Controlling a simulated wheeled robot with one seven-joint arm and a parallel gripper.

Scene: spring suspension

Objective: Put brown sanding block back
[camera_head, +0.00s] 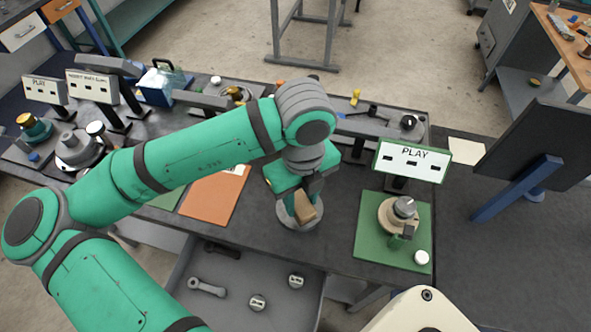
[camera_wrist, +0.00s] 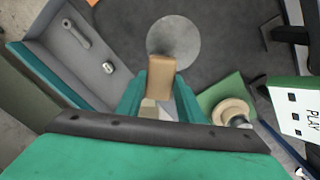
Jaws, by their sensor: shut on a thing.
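The brown sanding block (camera_head: 306,208) is a small tan block held between the fingers of my gripper (camera_head: 298,205). In the wrist view the block (camera_wrist: 161,69) sticks out past the fingertips of my gripper (camera_wrist: 160,88), which are shut on it. A round grey disc (camera_head: 292,222) lies on the dark table under and around the block in the head view. In the wrist view the disc (camera_wrist: 173,42) shows just beyond the block. I cannot tell whether the block touches the disc.
A green mat (camera_head: 366,240) with a round fixture (camera_head: 398,214) and a PLAY sign (camera_head: 412,160) lies to the right. An orange mat (camera_head: 212,203) lies to the left. An open drawer (camera_head: 228,285) with metal parts juts out in front. A dark panel (camera_head: 540,150) stands at the right.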

